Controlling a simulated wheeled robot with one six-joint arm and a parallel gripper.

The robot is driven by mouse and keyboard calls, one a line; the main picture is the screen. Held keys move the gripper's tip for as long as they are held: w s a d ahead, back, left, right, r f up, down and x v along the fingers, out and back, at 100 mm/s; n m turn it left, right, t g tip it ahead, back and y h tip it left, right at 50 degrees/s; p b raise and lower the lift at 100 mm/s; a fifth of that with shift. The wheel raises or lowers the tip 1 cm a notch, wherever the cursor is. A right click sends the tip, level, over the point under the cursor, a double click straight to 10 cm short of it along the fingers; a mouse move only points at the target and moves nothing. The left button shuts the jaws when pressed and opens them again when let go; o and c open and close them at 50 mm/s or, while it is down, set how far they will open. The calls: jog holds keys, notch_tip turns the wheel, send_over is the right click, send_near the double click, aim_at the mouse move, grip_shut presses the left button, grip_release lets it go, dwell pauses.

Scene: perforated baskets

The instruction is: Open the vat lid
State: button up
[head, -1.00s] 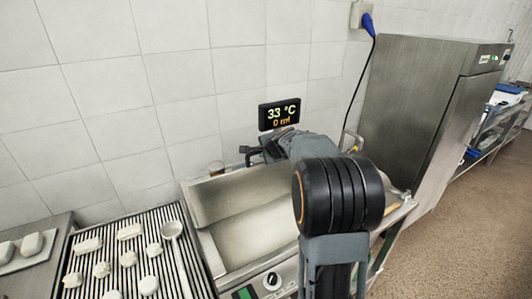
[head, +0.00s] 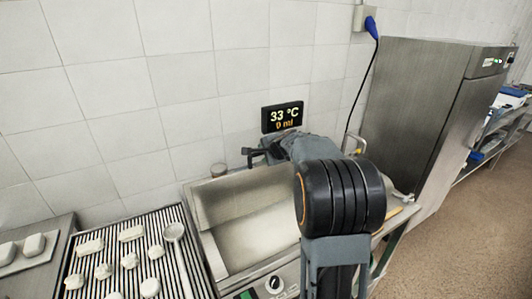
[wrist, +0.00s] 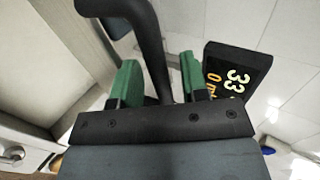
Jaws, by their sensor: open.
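The steel vat (head: 262,240) stands in the middle of the head view, with its pale, hollow inside showing. A sloping metal panel (head: 240,200) rises along its back; I cannot tell for sure whether it is the lid. My gripper (head: 252,155) is at the back of the vat near the wall, partly hidden by my arm. In the wrist view, my gripper (wrist: 160,85) is open, with one green fingertip on each side of a dark curved bar (wrist: 152,45). The bar passes between the fingers, and a gap shows beside it.
A dark display (head: 282,117) on the tiled wall reads 33 °C and is close to my gripper. A steel cabinet (head: 415,105) stands at right; floor there is clear.

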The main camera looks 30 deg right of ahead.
jog(key=shift+s, duration=0.1)
jog(key=b+v, duration=0.2)
jog(key=v, duration=1.1)
jog(key=shift+s+r, duration=0.2)
jog(key=shift+s, duration=0.1)
jog(key=s+a+f+n+g, duration=0.3)
jog(key=s+a+f+n, duration=0.3)
jog(key=s+a+n, duration=0.2)
jog(key=s+a+f+n+g, duration=0.3)
jog(key=s+a+f+n, duration=0.4)
jog(key=s+a+n, duration=0.2)
jog(key=shift+s+a+n, duration=0.25)
jog(key=shift+s+n, duration=0.15)
jog(key=shift+s, duration=0.45)
